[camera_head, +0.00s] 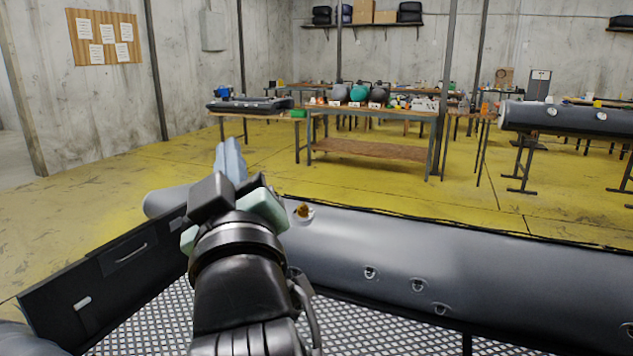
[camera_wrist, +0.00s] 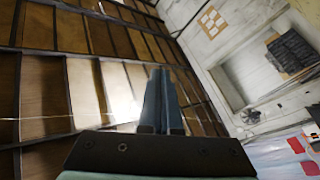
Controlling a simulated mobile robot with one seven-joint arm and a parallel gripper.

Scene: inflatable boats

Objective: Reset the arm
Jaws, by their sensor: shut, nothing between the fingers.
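My gripper (camera_head: 230,158) points up and away over the near boat in the head view. Its two blue-grey fingers are together, with nothing between them. In the wrist view the shut fingers (camera_wrist: 162,98) stand up from a dark mount, against a slanted view of ceiling panels and an upper wall. My arm comes up from the bottom of the head view and hides part of the boat behind it.
A grey inflatable tube (camera_head: 450,262) with small fittings spans the near right, above a metal mesh floor. A black panel (camera_head: 110,265) is at left. Workbenches (camera_head: 370,150) with supplies and another boat tube (camera_head: 570,118) stand further back. Yellow floor between is clear.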

